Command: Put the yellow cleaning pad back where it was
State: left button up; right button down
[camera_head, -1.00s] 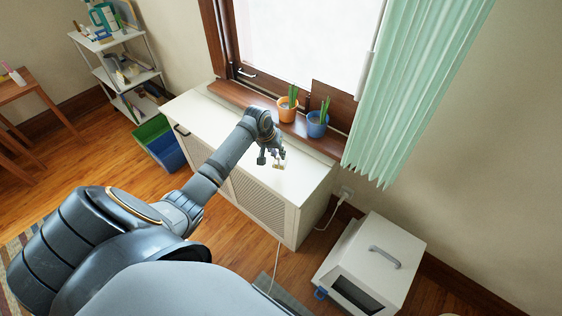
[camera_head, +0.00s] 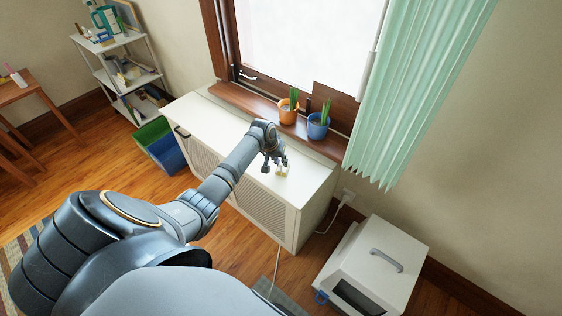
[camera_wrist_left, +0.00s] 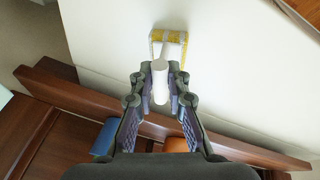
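The yellow cleaning pad (camera_wrist_left: 170,37) is at the head of a tool with a white handle (camera_wrist_left: 159,85). In the left wrist view it is just beyond my fingertips, against the white cabinet top. My left gripper (camera_wrist_left: 161,72) is open, with one finger on each side of the handle. Gaps show between the handle and the inner finger pads. In the head view my left gripper (camera_head: 276,166) is low over the cabinet's right part, and the small pad (camera_head: 281,172) shows by its fingers. The right gripper is not in view.
The white cabinet (camera_head: 215,127) stands under the window. An orange pot (camera_head: 288,112) and a blue pot (camera_head: 317,127) stand on the wooden sill (camera_head: 243,97) behind the arm. A white box with a handle (camera_head: 388,259) is on the floor at right. The cabinet's left top is clear.

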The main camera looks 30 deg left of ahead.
pick_arm(q)
jog(key=o, duration=0.4)
jog(key=shift+r, duration=0.3)
jog(key=p+v, duration=0.2)
jog(key=v, duration=0.9)
jog(key=shift+s+r, duration=0.2)
jog(key=shift+r, duration=0.2)
